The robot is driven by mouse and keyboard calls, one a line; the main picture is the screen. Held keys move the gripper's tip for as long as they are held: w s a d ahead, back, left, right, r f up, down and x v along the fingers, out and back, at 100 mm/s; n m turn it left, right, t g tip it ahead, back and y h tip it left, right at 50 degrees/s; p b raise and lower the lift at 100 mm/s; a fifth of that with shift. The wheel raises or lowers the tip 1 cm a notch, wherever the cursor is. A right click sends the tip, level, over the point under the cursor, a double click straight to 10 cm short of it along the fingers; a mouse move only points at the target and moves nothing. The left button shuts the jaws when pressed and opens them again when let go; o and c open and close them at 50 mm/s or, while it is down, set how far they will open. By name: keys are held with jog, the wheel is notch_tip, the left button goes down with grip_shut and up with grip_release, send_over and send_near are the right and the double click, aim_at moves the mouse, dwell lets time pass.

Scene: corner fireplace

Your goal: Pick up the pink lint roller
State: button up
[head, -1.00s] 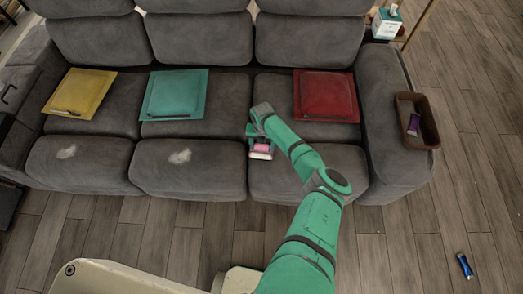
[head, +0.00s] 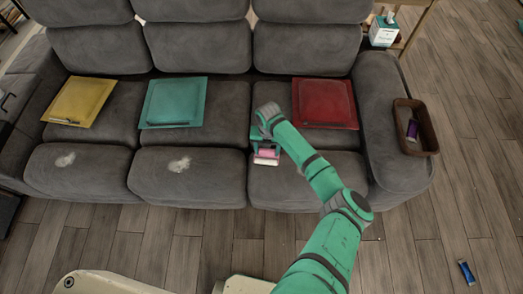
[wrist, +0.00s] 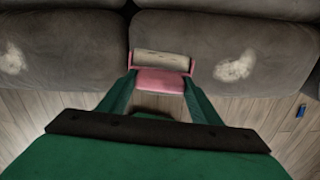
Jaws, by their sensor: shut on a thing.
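The pink lint roller (head: 266,155) has a pink body and a pale cylinder. My gripper (head: 262,146) is shut on it, in front of the sofa's right seat in the head view. In the wrist view the roller's pink part (wrist: 160,83) sits between my two green fingers (wrist: 160,78), with the pale cylinder beyond the tips. The roller overlaps the grey sofa front in the picture; I cannot tell whether it touches it.
The grey sofa (head: 205,155) holds yellow (head: 80,100), teal (head: 174,101) and red (head: 324,102) cushions. A brown basket (head: 428,140) with a purple item (head: 412,130) sits on the right armrest. A blue object (head: 466,271) lies on the floor.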

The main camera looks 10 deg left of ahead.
jog(key=s+d+r, duration=0.5)
jog(key=d, duration=0.3)
jog(key=shift+s+d, duration=0.25)
jog(key=shift+s, duration=0.15)
jog(key=shift+r, duration=0.1)
